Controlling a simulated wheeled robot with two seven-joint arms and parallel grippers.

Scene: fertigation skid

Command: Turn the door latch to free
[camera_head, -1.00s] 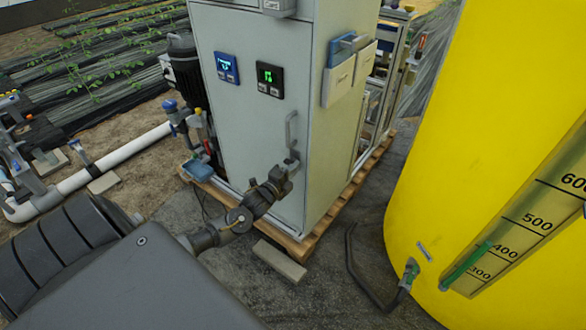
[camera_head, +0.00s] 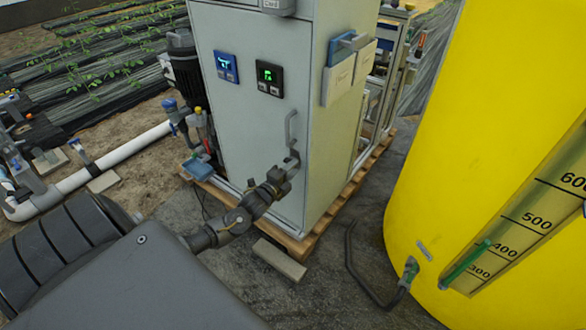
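The pale grey cabinet door (camera_head: 245,130) faces me, with a grey upright bar handle (camera_head: 288,128) near its right edge. A small grey piece that looks like the door latch (camera_head: 294,155) shows just below the handle. My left gripper (camera_head: 288,168) reaches in from the lower left, with its tips at this latch. The fingers are small and dark and partly cover the latch, so I cannot tell whether they are open or shut on it. The door looks closed. My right gripper is not in view.
The cabinet stands on a wooden pallet (camera_head: 297,246), with a concrete block (camera_head: 279,260) before it. A large yellow tank (camera_head: 455,130) fills the right. A black hose (camera_head: 354,262) lies between them. A white pipe (camera_head: 125,150) runs at left.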

